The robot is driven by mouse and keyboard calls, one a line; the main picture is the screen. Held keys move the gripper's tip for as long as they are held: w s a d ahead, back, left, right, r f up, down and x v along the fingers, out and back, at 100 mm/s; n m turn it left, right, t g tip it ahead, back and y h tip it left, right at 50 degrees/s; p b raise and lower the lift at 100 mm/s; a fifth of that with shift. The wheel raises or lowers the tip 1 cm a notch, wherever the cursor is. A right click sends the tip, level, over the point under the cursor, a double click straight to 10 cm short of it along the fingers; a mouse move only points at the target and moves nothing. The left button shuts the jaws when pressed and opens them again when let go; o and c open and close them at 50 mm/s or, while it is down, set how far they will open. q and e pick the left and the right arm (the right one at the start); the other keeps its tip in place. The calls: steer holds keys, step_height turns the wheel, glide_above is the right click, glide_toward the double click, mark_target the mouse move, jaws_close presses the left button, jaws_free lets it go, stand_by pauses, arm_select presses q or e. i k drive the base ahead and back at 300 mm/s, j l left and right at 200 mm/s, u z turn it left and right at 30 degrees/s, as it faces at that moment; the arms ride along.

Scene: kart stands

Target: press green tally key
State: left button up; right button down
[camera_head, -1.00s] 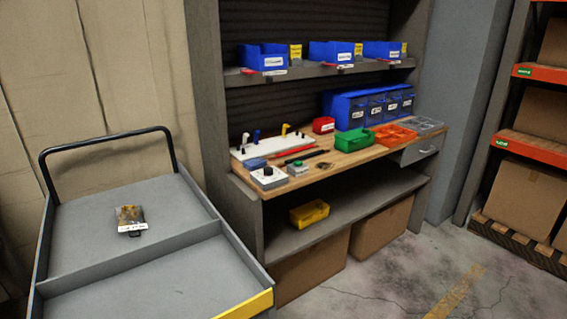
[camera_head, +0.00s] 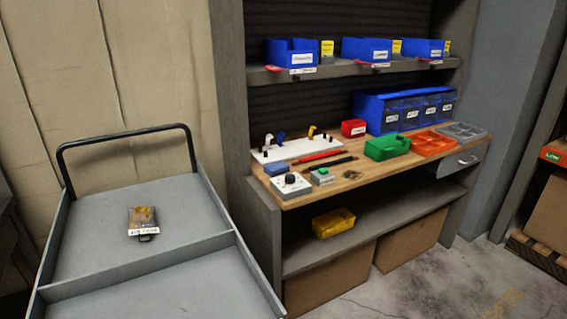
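A small grey box with a green key on top, the tally key (camera_head: 322,176), stands near the front edge of the wooden bench top (camera_head: 400,168). It is just right of a white-and-grey box with a black knob (camera_head: 290,185). Nothing covers the key, and it is too small to tell whether it is pressed. Neither of my grippers is in view.
A grey cart (camera_head: 150,255) with a black handle holds a labelled packet (camera_head: 142,220) at the left. The bench top also carries a white fixture board (camera_head: 296,149), a green bin (camera_head: 387,147) and an orange tray (camera_head: 433,144). Floor is clear at lower right.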

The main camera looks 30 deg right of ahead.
mark_target(324, 171)
steer(key=i+l+u, duration=0.15)
steer(key=l, duration=0.4)
steer(key=i+l+u, duration=0.1)
steer(key=l, duration=0.45)
steer(key=i+l+u, duration=0.15)
steer(key=l, duration=0.45)
